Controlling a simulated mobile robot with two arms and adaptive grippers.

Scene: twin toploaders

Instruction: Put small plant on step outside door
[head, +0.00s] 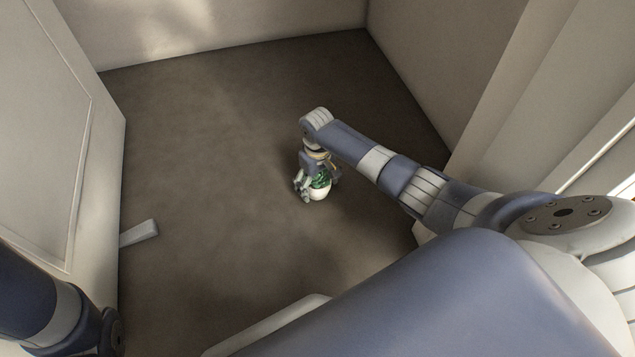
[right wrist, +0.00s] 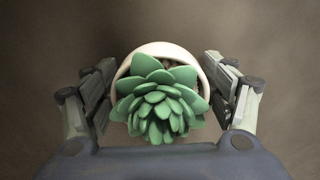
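The small plant is a green succulent in a round white pot (head: 319,192), near the middle of the head view. In the right wrist view the plant (right wrist: 160,100) fills the space between the fingers, leaves toward the camera. I cannot tell whether the pot's base touches the floor. My left arm shows at the lower left corner; its gripper is out of view.
A dark brown floor (head: 210,160) lies around the plant, clear on most sides. A pale door panel (head: 50,150) stands at the left, with a small light wedge (head: 139,233) on the floor beside it. Pale walls close the back and right.

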